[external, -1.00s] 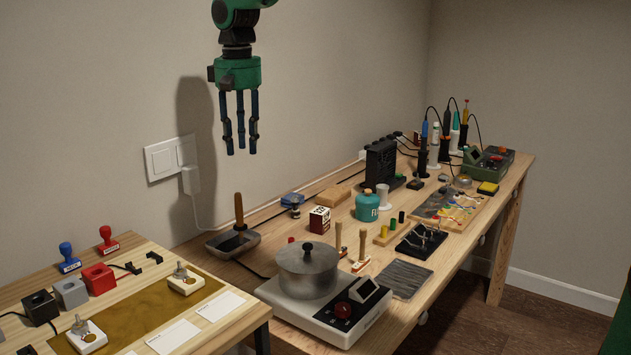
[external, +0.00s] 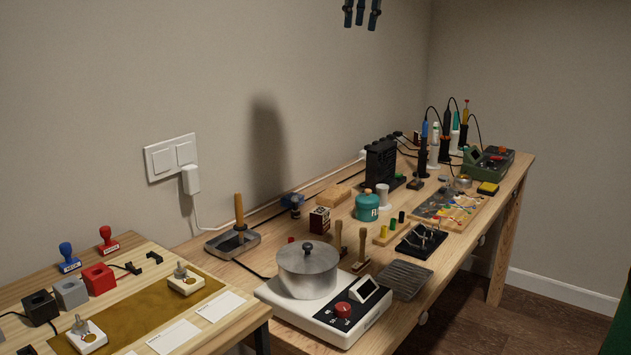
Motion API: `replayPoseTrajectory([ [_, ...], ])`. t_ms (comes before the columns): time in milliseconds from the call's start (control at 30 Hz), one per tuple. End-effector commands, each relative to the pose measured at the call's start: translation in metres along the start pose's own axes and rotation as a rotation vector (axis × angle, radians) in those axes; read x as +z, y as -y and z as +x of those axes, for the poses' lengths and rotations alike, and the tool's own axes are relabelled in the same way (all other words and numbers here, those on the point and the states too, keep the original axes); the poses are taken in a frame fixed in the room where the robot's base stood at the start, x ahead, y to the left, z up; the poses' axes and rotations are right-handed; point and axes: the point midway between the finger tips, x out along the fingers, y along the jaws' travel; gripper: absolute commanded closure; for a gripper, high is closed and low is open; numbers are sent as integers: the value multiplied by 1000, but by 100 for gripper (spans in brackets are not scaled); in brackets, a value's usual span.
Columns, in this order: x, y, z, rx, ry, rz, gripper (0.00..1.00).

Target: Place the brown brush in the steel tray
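My gripper (external: 361,14) is at the top edge, high above the workbench; only its dark fingers show, pointing down, apart and with nothing between them. A brown-handled tool (external: 239,211), which may be the brown brush, stands upright in a shallow grey metal tray (external: 217,250) at the left end of the bench. Two smaller brown-handled, brush-like tools, one (external: 338,236) and the other (external: 362,243), stand behind the hot plate. A flat grey ribbed piece (external: 405,279) lies at the front edge. I cannot tell for certain which is the brush or the steel tray.
A lidded pot (external: 308,272) sits on a white hot plate (external: 329,319) at the bench's near end. A second table (external: 228,276) holds stamps at left.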

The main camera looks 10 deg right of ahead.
Motion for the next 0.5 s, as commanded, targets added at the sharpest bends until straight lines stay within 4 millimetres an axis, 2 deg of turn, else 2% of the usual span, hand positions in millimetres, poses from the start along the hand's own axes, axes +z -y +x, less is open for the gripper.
replayPoseTrajectory([
  [33,9,-13,-16,1,-12,12,68],
  [100,22,-28,-32,3,-24,25,68],
  [500,108,-102,-111,18,-96,95,68],
])
